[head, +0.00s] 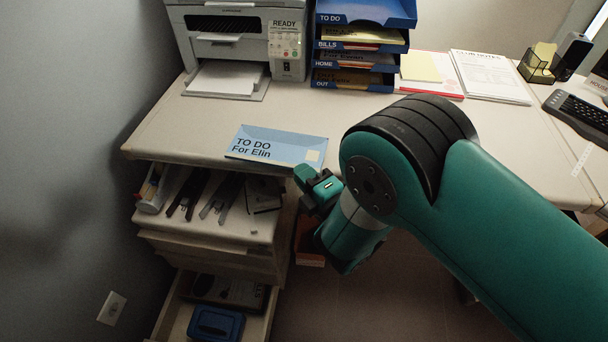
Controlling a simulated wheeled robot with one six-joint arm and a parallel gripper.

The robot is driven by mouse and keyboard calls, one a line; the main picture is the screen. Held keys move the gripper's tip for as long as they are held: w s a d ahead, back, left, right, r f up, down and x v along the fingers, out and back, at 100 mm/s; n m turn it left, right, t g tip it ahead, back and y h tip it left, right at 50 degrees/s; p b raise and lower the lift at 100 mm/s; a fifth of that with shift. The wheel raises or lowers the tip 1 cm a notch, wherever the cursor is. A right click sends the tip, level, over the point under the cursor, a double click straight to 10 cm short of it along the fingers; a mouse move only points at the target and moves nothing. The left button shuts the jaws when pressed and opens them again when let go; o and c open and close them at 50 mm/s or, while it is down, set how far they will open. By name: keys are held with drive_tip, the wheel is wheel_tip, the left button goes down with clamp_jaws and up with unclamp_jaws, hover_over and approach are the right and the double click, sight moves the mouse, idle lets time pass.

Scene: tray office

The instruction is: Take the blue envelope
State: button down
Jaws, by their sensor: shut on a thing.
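The blue envelope (278,141), marked "TO DO For Elin", is at the desk's front edge, left of my arm. It looks nearly flat, with its near edge at or slightly past the desk edge. I cannot tell whether it still touches the desktop. My gripper (308,176) is at its near right corner, shut on the envelope. My wrist partly hides the fingers, and the exact grip is hard to see.
A printer (240,45) and a stack of blue trays (362,60) stand at the back of the desk (190,125). Papers (490,77) and a keyboard (580,115) are on the right. Below, an open drawer (175,310) holds a blue box (215,325).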

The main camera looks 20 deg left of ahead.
drive_tip(key=s+d+r+b, duration=0.2)
drive_tip(key=s+d+b, duration=0.1)
drive_tip(key=d+b, duration=0.3)
drive_tip(key=s+d+r+b, duration=0.2)
drive_tip(key=s+d+b, duration=0.2)
drive_tip(key=d+b, duration=0.2)
drive_tip(key=shift+s+r+b, duration=0.15)
drive_tip(key=shift+r+b, duration=0.25)
drive_tip(key=shift+b, duration=0.55)
